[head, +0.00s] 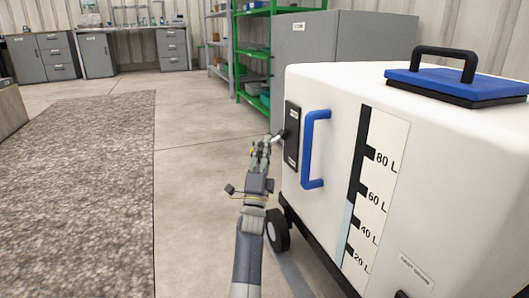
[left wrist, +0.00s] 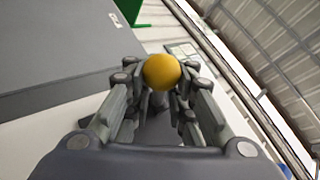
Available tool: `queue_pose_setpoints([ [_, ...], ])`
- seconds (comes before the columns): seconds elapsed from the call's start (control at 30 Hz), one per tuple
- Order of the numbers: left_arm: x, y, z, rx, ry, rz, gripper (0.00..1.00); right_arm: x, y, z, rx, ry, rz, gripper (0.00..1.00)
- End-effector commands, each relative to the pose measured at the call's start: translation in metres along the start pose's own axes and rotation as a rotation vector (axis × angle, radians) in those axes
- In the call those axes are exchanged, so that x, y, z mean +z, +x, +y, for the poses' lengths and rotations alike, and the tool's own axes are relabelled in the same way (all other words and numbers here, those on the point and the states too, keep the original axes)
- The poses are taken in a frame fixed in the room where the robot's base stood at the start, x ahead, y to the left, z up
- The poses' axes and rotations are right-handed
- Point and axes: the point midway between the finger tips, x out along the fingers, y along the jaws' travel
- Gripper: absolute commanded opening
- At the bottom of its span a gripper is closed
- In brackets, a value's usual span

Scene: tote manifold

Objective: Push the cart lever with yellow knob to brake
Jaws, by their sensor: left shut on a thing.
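The white cart (head: 330,100) stands at the right in the head view. A black lever plate (head: 291,150) is on its side, left of a blue handle (head: 307,150), and a short lever (head: 282,134) sticks out from the plate. My left gripper (head: 262,145) is at the lever, its fingers hiding the lever's end there. In the left wrist view the yellow knob (left wrist: 162,71) sits between the fingertips of my left gripper (left wrist: 160,80), which are shut on it. The plate's markings are too small to read. My right gripper is in neither view.
The cart has a litre scale (head: 388,170), a blue lid (head: 455,86) with a black grip, and a black wheel (head: 277,231). Behind it are a grey cabinet (head: 340,38) and green shelves (head: 255,50). Open floor (head: 195,130) lies left of my arm, beside a speckled grey surface (head: 80,190).

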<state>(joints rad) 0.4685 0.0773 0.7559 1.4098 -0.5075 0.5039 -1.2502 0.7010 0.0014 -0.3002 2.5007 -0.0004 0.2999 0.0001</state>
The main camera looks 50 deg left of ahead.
Motion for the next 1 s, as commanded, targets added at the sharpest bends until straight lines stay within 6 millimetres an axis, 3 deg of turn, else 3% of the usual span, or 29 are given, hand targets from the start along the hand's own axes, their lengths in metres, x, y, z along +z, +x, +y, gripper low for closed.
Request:
queue_pose_setpoints([
  [0.4,-0.0047,-0.0046,0.0106,-0.089,-0.112,-0.097,0.00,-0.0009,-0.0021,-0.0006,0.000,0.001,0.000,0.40],
  [0.93,-0.0054,-0.0053,0.0124,-0.097,-0.124,-0.107,0.00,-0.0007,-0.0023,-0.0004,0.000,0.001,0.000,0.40],
  [0.97,-0.0054,-0.0053,0.0124,-0.096,-0.124,-0.107,0.23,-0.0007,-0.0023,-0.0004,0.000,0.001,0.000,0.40],
  [1.0,-0.0054,-0.0054,0.0124,-0.096,-0.124,-0.107,0.32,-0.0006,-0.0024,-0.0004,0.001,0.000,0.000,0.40],
])
